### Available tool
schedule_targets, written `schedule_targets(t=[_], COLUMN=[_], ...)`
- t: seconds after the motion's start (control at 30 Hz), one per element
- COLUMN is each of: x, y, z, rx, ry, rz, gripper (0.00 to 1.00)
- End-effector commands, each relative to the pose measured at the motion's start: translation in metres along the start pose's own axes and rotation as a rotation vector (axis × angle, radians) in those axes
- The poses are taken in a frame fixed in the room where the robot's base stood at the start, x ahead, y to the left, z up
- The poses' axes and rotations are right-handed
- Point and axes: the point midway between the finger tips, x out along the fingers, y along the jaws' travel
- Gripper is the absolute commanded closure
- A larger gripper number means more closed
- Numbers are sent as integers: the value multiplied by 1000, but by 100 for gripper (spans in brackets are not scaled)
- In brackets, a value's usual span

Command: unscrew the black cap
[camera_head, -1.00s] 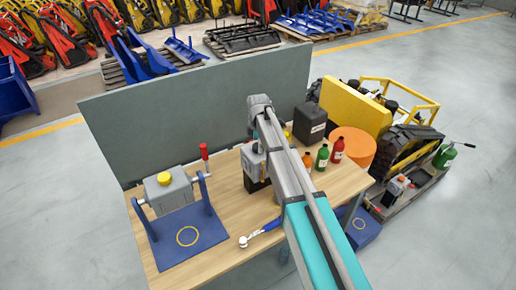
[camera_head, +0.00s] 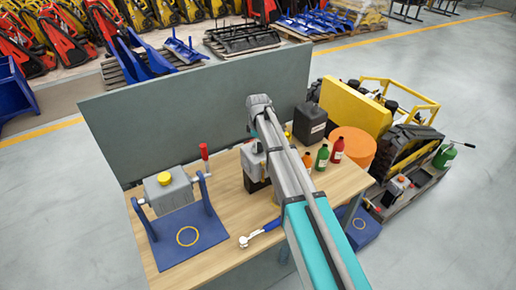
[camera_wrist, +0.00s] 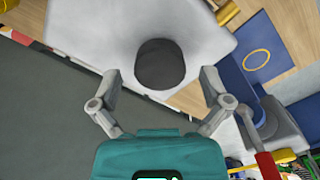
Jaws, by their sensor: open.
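The black cap (camera_wrist: 160,64) shows in the wrist view as a dark round knob on a pale grey body (camera_wrist: 90,25). My gripper (camera_wrist: 160,76) is open, with one finger on each side of the cap. A gap shows between each finger and the cap; I cannot tell how far above it the fingertips are. In the head view a grey housing (camera_head: 180,195) with a yellow cap (camera_head: 164,179) on top sits on a blue stand (camera_head: 165,248). I cannot make out the black cap there, nor my gripper clearly.
A red-handled lever (camera_head: 204,152) rises beside the housing. A grey-green panel (camera_head: 190,110) stands along the table's back. A blue-handled tool (camera_head: 262,233) lies near the front edge. Green (camera_head: 322,158) and red (camera_head: 337,152) bottles and a black container (camera_head: 309,123) stand at right.

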Motion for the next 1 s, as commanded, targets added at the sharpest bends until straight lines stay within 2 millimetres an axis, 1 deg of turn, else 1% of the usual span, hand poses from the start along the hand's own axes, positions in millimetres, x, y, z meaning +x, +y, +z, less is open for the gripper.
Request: schedule_targets(t=[0.17,0.27,1.0], x=[0,0,0], y=[0,0,0], z=[0,0,0], rx=[14,55,629], ry=[0,0,0], rz=[0,0,0], gripper=[3,3,3])
